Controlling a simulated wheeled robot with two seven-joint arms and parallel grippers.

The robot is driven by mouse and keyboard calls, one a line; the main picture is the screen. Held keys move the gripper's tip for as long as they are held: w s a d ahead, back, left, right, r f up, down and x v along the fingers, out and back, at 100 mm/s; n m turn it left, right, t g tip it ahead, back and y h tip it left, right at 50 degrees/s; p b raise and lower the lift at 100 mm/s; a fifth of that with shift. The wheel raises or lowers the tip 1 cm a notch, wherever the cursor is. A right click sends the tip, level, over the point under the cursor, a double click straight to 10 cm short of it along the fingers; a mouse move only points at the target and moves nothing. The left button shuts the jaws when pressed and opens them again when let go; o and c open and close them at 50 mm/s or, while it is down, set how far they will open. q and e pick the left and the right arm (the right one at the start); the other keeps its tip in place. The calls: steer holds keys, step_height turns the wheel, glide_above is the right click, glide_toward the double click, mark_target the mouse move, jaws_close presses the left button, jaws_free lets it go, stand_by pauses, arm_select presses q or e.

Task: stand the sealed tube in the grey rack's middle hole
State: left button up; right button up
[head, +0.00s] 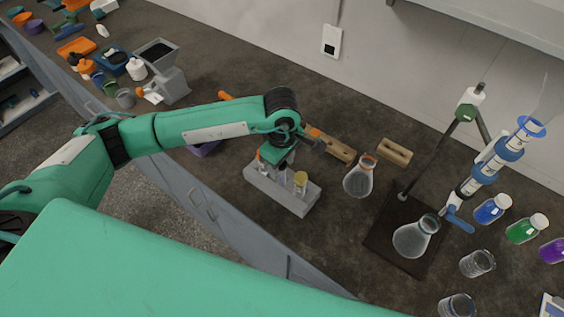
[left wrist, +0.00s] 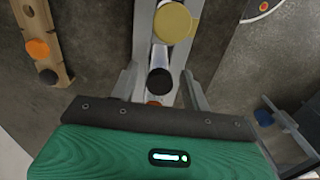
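The grey rack (head: 268,190) stands on the dark bench and also shows in the left wrist view (left wrist: 190,50). A tube with a yellow cap (head: 300,178) stands at its right end; the cap is near the top of the wrist view (left wrist: 172,22). A black cap (left wrist: 160,81) lies in line with it, around the rack's middle, between my left fingers. An orange piece (left wrist: 154,103) is mostly hidden by my gripper. My left gripper (head: 280,165) points down over the rack, its fingers apart with gaps beside the black cap. My right gripper is out of view.
A flask (head: 359,178) stands right of the rack. Wooden blocks (head: 396,151) lie behind it. A stand (head: 405,232) carries a burette, with another flask (head: 412,238) on its base. Coloured bottles (head: 492,208) stand further right.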

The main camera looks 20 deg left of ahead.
arm_select(q)
steer(key=shift+r+p, duration=0.35)
steer(key=shift+p, duration=0.1)
step_height(320, 180, up, 12)
steer(key=b, duration=0.3)
steer(key=shift+f+b, duration=0.15)
steer(key=shift+b, duration=0.2)
